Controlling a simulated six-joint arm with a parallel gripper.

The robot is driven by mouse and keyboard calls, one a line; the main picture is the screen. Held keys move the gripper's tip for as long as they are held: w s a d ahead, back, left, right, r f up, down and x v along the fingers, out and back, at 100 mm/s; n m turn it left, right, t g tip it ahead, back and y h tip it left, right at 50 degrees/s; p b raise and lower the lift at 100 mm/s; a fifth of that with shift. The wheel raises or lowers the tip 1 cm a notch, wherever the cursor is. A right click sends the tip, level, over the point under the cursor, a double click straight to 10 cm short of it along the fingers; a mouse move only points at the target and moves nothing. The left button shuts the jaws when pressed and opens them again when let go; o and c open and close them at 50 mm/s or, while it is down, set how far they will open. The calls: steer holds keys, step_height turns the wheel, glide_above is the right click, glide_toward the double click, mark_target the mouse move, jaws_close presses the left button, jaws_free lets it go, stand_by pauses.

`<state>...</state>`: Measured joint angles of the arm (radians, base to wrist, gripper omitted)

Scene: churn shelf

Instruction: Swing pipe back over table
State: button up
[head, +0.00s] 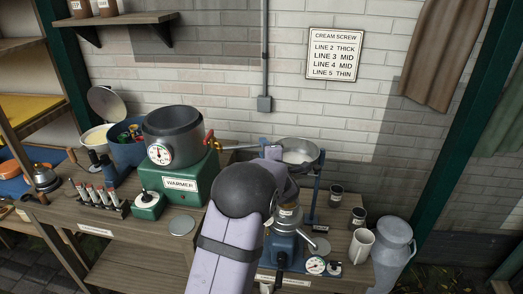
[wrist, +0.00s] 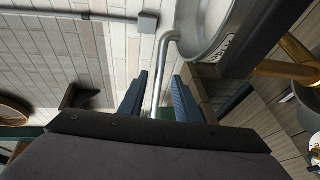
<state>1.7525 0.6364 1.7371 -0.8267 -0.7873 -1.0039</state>
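A thin grey pipe (wrist: 161,75) shows in the wrist view, running down from a bend beside a round metal bowl (wrist: 200,25). My gripper (wrist: 158,95) has two blue ribbed fingers set apart, with the pipe in line between them. A gap shows on both sides of the pipe; whether it lies at fingertip depth I cannot tell. In the head view, the bowl (head: 298,150) sits on a stand above the wooden table (head: 185,258), and a thin grey bar (head: 240,148) reaches from its left side toward the warmer. My arm hides most of the gripper there.
A green warmer (head: 178,184) carries a grey pot (head: 172,132) with a red-handled brass tap (head: 211,141). A blue-based machine (head: 286,248) stands in front of the bowl. Dark cups (head: 336,196), a white mug (head: 361,246) and a milk churn (head: 393,250) are at right.

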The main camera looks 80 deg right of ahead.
steer(key=p+x, duration=0.2)
steer(key=x, duration=0.5)
steer(key=shift+s+d+p, duration=0.3)
steer(key=shift+d+p, duration=0.05)
steer(key=shift+d, duration=0.05)
stand_by(0.4)
jaws_close()
